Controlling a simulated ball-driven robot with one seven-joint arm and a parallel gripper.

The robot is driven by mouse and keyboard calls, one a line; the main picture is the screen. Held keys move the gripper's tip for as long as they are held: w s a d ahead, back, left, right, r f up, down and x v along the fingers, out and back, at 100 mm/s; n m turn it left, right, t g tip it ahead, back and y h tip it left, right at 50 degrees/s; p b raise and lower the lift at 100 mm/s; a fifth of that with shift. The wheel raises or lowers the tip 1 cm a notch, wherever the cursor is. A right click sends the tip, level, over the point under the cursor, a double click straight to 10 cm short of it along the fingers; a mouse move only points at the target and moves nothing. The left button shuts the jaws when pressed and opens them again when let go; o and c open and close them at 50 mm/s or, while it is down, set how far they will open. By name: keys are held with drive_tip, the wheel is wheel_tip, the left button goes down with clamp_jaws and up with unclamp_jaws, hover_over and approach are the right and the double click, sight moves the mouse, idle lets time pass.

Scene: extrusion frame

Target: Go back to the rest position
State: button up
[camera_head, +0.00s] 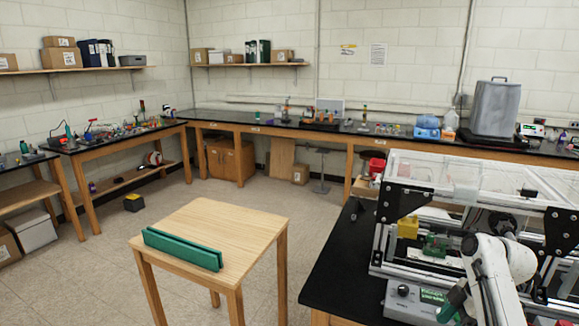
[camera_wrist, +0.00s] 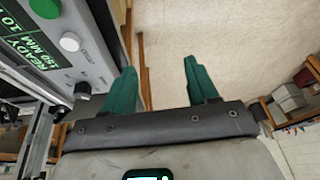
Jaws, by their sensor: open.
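My gripper has two green fingers that stand well apart in the wrist view (camera_wrist: 160,78), with nothing between them. In the head view the arm is at the lower right, beside the extrusion frame (camera_head: 377,240). A green part of the gripper (camera_head: 452,303) shows there, in front of the control box (camera_head: 402,306). That box also shows at the upper left of the wrist view (camera_wrist: 75,58), with a lit display and buttons, to the left of the fingers. Pale floor (camera_wrist: 220,30) lies beyond the fingertips. Whether the fingers touch the box cannot be told.
The frame and box stand on a black-topped bench (camera_head: 335,270). A small wooden table (camera_head: 225,220) at centre holds a long green object (camera_head: 183,249). Clear floor (camera_head: 315,205) lies between table and bench. Loaded benches (camera_head: 250,128) line the walls.

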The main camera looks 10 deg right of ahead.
drive_tip(key=s+a+f+m+h+b, duration=0.2)
drive_tip(key=s+a+f+m, duration=0.4)
drive_tip(key=s+a+f, duration=0.8)
drive_tip(key=s+a+m+h+b, duration=0.1)
drive_tip(key=s+a+m, duration=0.1)
drive_tip(key=s, duration=0.7)
drive_tip(key=s+a+f+m+h+b, duration=0.1)
drive_tip(key=s+m, duration=0.4)
drive_tip(key=s, duration=0.5)
drive_tip(key=shift+a+f, duration=0.3)
drive_tip(key=shift+a, duration=0.15)
